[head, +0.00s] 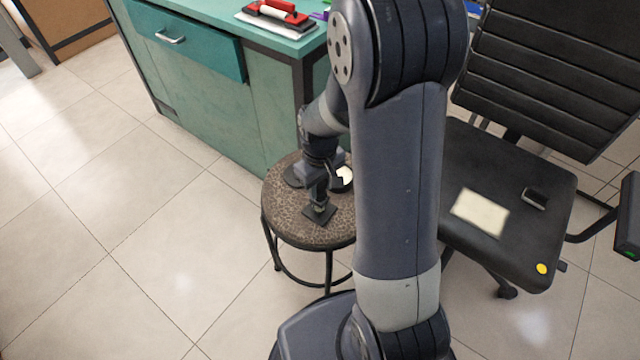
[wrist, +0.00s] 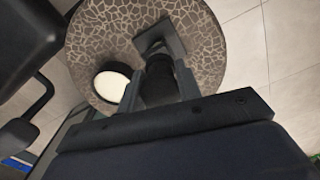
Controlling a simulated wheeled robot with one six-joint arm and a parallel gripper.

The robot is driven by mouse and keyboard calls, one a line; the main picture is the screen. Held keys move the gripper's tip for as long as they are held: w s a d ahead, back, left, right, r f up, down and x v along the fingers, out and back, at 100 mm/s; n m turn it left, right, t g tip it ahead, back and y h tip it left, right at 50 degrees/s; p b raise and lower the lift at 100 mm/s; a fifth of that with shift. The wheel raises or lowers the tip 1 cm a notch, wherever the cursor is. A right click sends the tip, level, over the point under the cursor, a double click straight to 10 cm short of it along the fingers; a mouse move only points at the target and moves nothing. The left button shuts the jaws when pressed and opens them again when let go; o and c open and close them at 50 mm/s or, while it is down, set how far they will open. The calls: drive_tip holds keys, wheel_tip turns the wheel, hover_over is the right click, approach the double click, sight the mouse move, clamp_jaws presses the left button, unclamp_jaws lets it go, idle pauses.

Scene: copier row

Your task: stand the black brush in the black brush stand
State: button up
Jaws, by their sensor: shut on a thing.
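My gripper (head: 319,190) points down over the round patterned stool and is shut on the black brush (wrist: 158,86), a dark upright piece between the two fingers in the wrist view. Beyond the fingertips is a flat square black plate (wrist: 150,34), which looks like the base of the black brush stand; it also shows on the stool in the head view (head: 320,214). The brush lines up with this plate. The fingers hide most of the brush, and I cannot tell whether its lower end is inside the stand or above it.
The stool top (head: 285,221) also holds a round white-faced thing with a black rim (wrist: 112,82), close beside the gripper. A teal cabinet (head: 215,95) stands behind. A black chair (head: 500,215) with a pale sheet and small items is at right. Floor at left is clear.

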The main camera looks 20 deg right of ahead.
drive_tip(key=o, duration=1.2)
drive_tip(key=shift+c, duration=0.2)
wheel_tip(320, 180, up, 11)
drive_tip(key=shift+f+p, duration=0.1)
drive_tip(key=shift+p, duration=1.15)
drive_tip(key=shift+f, duration=0.1)
wheel_tip(320, 180, down, 11)
drive_tip(key=b, duration=0.2)
drive_tip(key=shift+b, duration=0.3)
drive_tip(key=shift+r, duration=0.4)
